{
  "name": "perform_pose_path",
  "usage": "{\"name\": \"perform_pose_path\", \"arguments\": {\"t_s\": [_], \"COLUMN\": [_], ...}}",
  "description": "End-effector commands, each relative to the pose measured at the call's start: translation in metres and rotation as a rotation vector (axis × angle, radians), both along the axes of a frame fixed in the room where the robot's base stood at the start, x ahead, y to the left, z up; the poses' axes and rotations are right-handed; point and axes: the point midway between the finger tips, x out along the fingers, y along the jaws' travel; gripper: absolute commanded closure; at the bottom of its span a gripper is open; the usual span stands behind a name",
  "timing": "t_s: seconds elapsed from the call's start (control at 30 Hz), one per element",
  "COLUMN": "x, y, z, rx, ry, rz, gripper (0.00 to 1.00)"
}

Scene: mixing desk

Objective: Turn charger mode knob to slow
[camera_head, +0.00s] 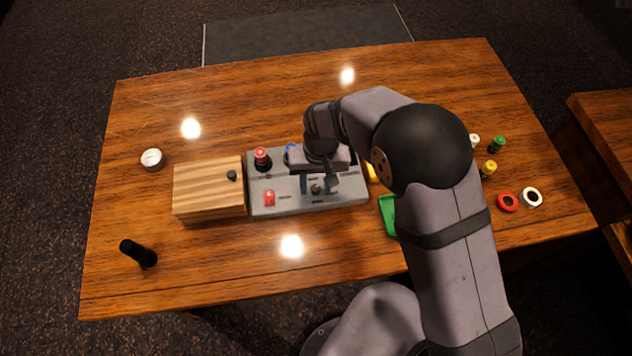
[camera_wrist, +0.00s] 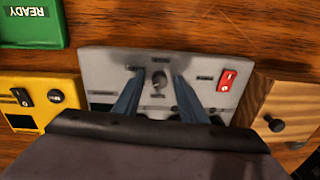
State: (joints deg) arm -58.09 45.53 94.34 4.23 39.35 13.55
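A grey control panel (camera_head: 290,205) lies near the middle of the desk; it also shows in the wrist view (camera_wrist: 105,62). A small round dark knob (camera_wrist: 158,79) sits on the panel with small labels around it, too blurred to read. It also shows in the head view (camera_head: 316,189). My gripper (camera_wrist: 159,74) points down over the panel, its two fingers apart, one on each side of this knob. I see gaps between the fingers and the knob. I cannot tell how far the fingertips are above the panel. My gripper (camera_head: 318,186) hides part of the panel.
The panel has a red switch (camera_head: 269,198) and a red button (camera_head: 262,155). A wooden box (camera_head: 208,188) adjoins it on the left.

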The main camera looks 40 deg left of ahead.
Motion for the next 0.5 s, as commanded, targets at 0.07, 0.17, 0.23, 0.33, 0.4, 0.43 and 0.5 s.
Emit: {"name": "perform_pose_path", "arguments": {"t_s": [0.07,0.17,0.23,0.33,0.4,0.43,0.5], "x": [0.0001,0.0000,0.0000,0.0000,0.0000,0.0000,0.0001], "y": [-0.0001,-0.0001,-0.0001,-0.0002,-0.0001,-0.0001,-0.0001], "z": [0.0001,0.0002,0.0002,0.0003,0.0002,0.0002,0.0001], "rx": [0.000,0.000,0.000,-0.001,-0.001,0.000,-0.001], "ry": [0.000,0.000,0.000,0.001,0.001,0.000,0.001], "rz": [0.000,0.000,0.000,0.001,0.004,0.007,0.018], "gripper": [0.71,0.95,1.00,1.00,1.00,1.00,1.00]}}
